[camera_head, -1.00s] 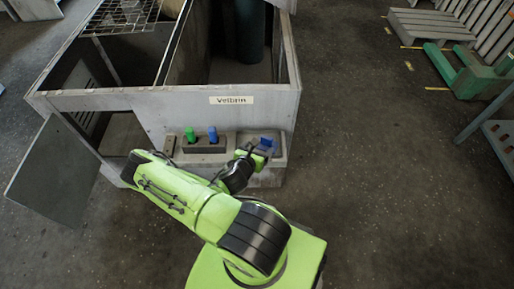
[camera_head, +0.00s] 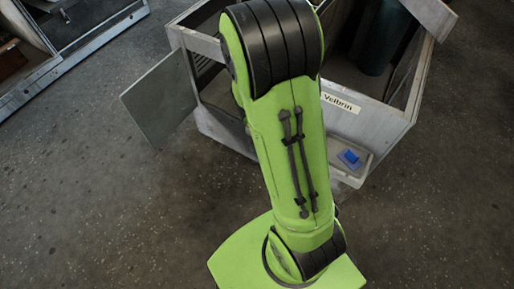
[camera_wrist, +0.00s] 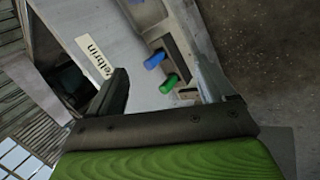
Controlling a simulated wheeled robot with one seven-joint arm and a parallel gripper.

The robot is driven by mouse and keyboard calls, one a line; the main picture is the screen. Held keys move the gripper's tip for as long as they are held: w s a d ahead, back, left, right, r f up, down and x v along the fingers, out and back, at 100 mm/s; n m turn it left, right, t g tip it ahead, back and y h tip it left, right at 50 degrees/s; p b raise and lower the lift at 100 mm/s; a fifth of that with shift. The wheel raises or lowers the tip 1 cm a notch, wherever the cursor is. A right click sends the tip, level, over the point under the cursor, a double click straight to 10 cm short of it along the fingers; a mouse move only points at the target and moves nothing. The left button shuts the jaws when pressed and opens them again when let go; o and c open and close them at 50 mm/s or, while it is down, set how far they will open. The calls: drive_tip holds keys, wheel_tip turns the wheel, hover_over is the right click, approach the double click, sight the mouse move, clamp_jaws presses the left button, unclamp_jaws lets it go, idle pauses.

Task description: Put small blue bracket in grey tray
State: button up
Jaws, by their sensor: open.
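The small blue bracket (camera_head: 350,158) lies in the shallow grey tray (camera_head: 367,156) on the housing's front ledge, below the Velbrin label. My raised arm stands to its left in the head view. My gripper (camera_wrist: 165,86) shows in the wrist view with its two dark fingers apart and nothing between them. It is hidden behind my arm in the head view.
The grey blower housing (camera_head: 399,116) has an open door (camera_head: 160,102) at its left. The floor around is clear.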

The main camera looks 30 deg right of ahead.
drive_tip(key=s+a+r+t+y, duration=0.2)
drive_tip(key=s+a+r+y, duration=0.1)
drive_tip(key=a+r, duration=0.6)
drive_tip(key=s+a+r+t+y, duration=0.3)
drive_tip(key=s+a+r, duration=0.2)
drive_tip(key=a+r, duration=0.4)
drive_tip(key=shift+s+a+m, duration=0.2)
drive_tip(key=shift+s+m, duration=0.05)
drive_tip(key=shift+m, duration=0.15)
drive_tip(key=shift+r, duration=0.1)
